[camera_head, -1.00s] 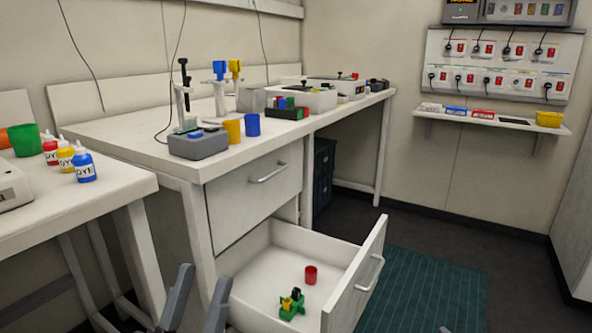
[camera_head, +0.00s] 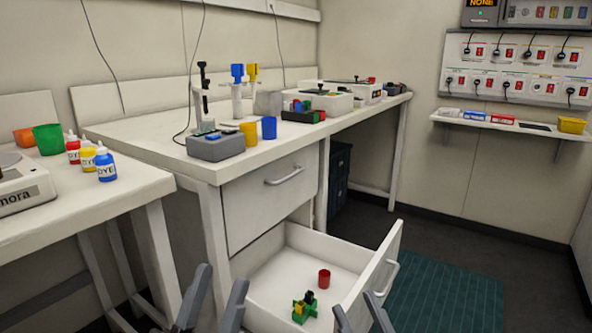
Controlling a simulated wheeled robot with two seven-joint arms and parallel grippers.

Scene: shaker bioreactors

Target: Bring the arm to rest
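My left gripper (camera_head: 222,280) is at the bottom of the head view, in front of the cabinet and left of the open drawer (camera_head: 262,287). Its two grey fingers stand apart with nothing seen between them. My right gripper (camera_head: 355,303) is at the bottom, overlapping the drawer's front panel in the picture. Its fingers are also apart and appear empty. Both arms are mostly below the frame. In the drawer are a red cup (camera_head: 324,279) and a small green, yellow and black object (camera_head: 304,307).
A bench (camera_head: 160,150) holds a grey device (camera_head: 216,145), yellow and blue cups and other lab items. The left table (camera_head: 130,193) holds dye bottles (camera_head: 105,165) and a green cup (camera_head: 48,139). The open drawer juts out over a green floor mat (camera_head: 450,285). A wall shelf (camera_head: 500,125) stands right.

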